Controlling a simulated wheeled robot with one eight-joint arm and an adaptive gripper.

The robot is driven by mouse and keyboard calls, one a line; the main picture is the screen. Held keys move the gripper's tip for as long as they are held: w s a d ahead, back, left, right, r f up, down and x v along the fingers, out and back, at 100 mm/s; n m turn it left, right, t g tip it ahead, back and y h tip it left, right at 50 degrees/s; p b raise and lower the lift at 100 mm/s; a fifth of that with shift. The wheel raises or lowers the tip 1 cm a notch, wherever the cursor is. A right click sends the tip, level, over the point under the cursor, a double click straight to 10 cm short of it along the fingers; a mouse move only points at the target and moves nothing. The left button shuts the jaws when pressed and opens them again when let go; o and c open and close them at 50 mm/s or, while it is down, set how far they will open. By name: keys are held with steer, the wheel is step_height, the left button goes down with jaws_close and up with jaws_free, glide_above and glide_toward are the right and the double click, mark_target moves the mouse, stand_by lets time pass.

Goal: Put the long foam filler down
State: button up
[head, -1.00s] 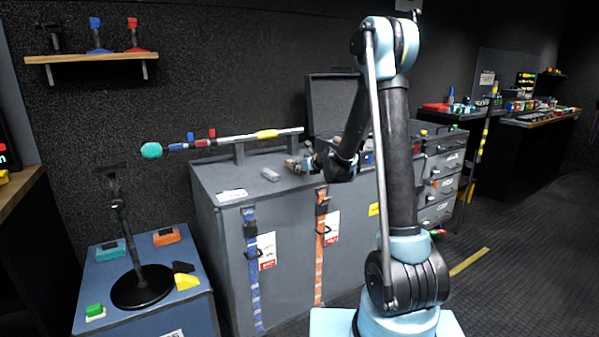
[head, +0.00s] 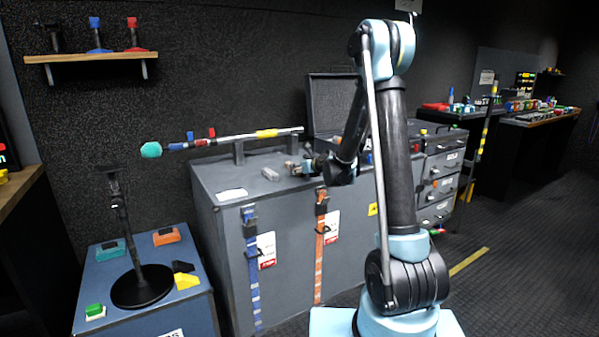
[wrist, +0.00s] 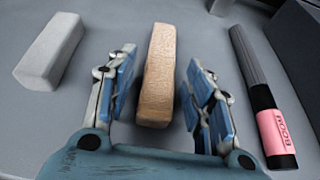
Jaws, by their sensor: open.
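A long tan block (wrist: 157,75), which I take to be the long foam filler, lies on the grey case top (wrist: 95,105). In the wrist view my gripper (wrist: 161,62) is open, with one blue-padded finger on each side of the block and a visible gap on both sides. The block's near end is close to the gripper's palm. In the head view my gripper (head: 308,164) is low over the top of the grey case (head: 225,178), and the block is too small there to make out well.
A light grey block (wrist: 49,50) lies left of my gripper. A dark tube with a pink BOOM label (wrist: 273,130) lies close on the right. A boom pole (head: 230,139) rests on stands along the case's back, and an open case lid (head: 333,103) stands behind.

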steer(key=s+d+r+n+g+h, duration=0.1)
steer(key=s+d+r+n, duration=0.3)
steer(key=s, duration=0.5)
steer(key=s+d+r+n+g, duration=0.1)
steer(key=s+d+n, duration=0.4)
steer(key=s, duration=0.5)
steer(key=s+d+f+n+g+h, duration=0.2)
steer(key=s+d+n, duration=0.3)
steer(key=s, duration=0.6)
steer(key=s+d+f+n+g+h, duration=0.2)
steer(key=s+d+n, duration=0.4)
steer(key=s, duration=0.5)
steer(key=s+d+f+n+g+h, duration=0.2)
steer(key=s+d+n, duration=0.4)
steer(key=s+n, duration=0.3)
step_height(320, 180, down, 2)
steer(key=shift+s+d+f+g, duration=0.1)
steer(key=shift+s+d+g, duration=0.3)
steer(key=shift+s, duration=0.6)
steer(key=shift+a, duration=0.15)
